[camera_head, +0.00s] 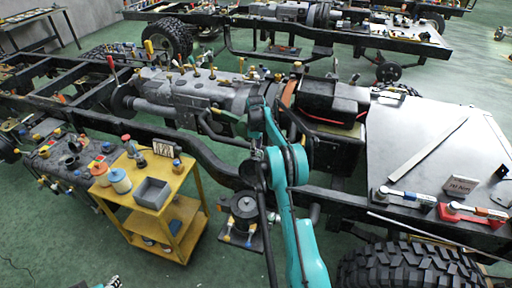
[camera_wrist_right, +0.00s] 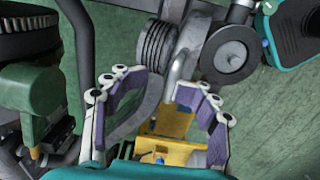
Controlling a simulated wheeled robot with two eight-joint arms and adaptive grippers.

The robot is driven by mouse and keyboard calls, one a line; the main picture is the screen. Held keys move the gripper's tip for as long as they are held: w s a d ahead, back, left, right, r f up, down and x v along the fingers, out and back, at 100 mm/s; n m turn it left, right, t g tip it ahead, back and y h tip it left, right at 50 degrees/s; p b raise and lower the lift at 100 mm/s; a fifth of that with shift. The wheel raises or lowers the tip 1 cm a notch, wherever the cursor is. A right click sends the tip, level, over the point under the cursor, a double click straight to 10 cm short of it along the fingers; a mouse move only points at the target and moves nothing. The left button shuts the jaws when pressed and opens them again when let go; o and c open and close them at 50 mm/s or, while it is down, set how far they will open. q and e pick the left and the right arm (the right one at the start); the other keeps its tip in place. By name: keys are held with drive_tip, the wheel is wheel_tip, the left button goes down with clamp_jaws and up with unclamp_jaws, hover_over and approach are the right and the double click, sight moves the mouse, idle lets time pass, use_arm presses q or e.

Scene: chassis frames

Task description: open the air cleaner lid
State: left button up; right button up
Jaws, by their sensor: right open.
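My right gripper (camera_wrist_right: 154,84) is open and empty in the wrist view, its purple-padded fingers spread apart. In the head view, my teal right arm reaches up from the bottom to the engine, and its gripper (camera_head: 240,124) is small and partly hidden there. I cannot make out the air cleaner lid for certain. A ribbed dark round part (camera_wrist_right: 27,34) shows at the upper left of the wrist view, apart from the fingers. In the head view, a black box (camera_head: 332,98) sits right of my arm. A small teal piece at the bottom left may be my left gripper (camera_head: 112,283).
The grey engine (camera_head: 190,98) lies in the black chassis frame. A yellow cart (camera_head: 170,213) with jars and a grey bin stands in front at left. A metal panel (camera_head: 430,125) at right carries torque wrenches. A large tyre (camera_head: 410,268) fills the lower right.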

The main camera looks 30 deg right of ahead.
drive_tip(key=shift+o, duration=0.3)
drive_tip(key=shift+d+r, duration=0.1)
drive_tip(key=shift+d, duration=0.25)
drive_tip(key=shift+s+a+r, duration=0.1)
drive_tip(key=shift+a+r, duration=0.05)
drive_tip(key=shift+r, duration=0.15)
drive_tip(key=shift+c, duration=1.4)
use_arm(q)
drive_tip(key=shift+s+a+r, duration=0.15)
drive_tip(key=shift+s, duration=0.1)
use_arm(e)
drive_tip(key=shift+o, duration=0.2)
drive_tip(key=shift+r, duration=0.1)
drive_tip(key=shift+r, duration=0.35)
drive_tip(key=r, duration=0.7)
drive_tip(key=a+r, duration=0.1)
drive_tip(key=r, duration=0.3)
drive_tip(key=shift+s, duration=0.15)
drive_tip(key=shift+c, duration=0.2)
use_arm(q)
drive_tip(key=shift+w, duration=0.2)
use_arm(e)
drive_tip(key=shift+r, duration=0.1)
drive_tip(key=shift+a, duration=0.1)
